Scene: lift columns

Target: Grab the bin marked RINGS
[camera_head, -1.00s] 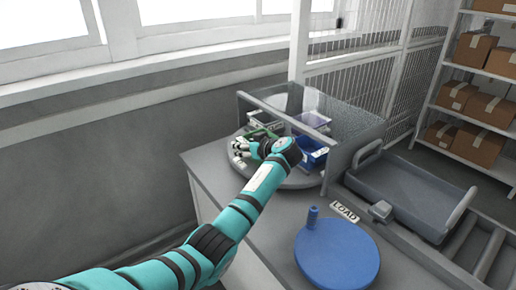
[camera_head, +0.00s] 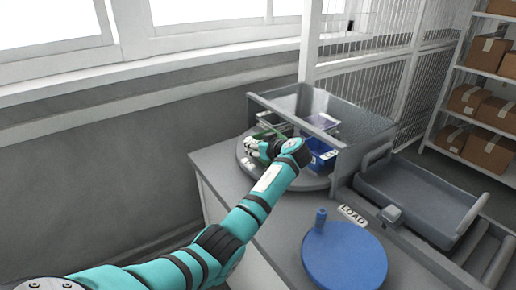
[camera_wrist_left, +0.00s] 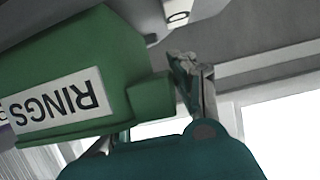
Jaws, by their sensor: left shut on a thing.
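The green bin (camera_wrist_left: 85,60) fills the upper left of the left wrist view, and its white RINGS label (camera_wrist_left: 55,105) is upside down there. A green tab (camera_wrist_left: 150,97) juts from the bin beside my left gripper (camera_wrist_left: 172,92), which is shut on the bin. In the head view my left gripper (camera_head: 251,148) is at the round grey turntable (camera_head: 312,184), with green of the bin (camera_head: 270,128) showing just behind it. My forearm and wrist hide part of the bin and the grip. My right gripper is not in view.
A blue bin (camera_head: 321,152) and a purple bin (camera_head: 320,120) stand close by on the turntable. A partly clear guard (camera_head: 350,118) encloses its back and right. A blue disc with a knob (camera_head: 344,256), a LOAD label (camera_head: 352,215) and a grey tray (camera_head: 420,195) are at right.

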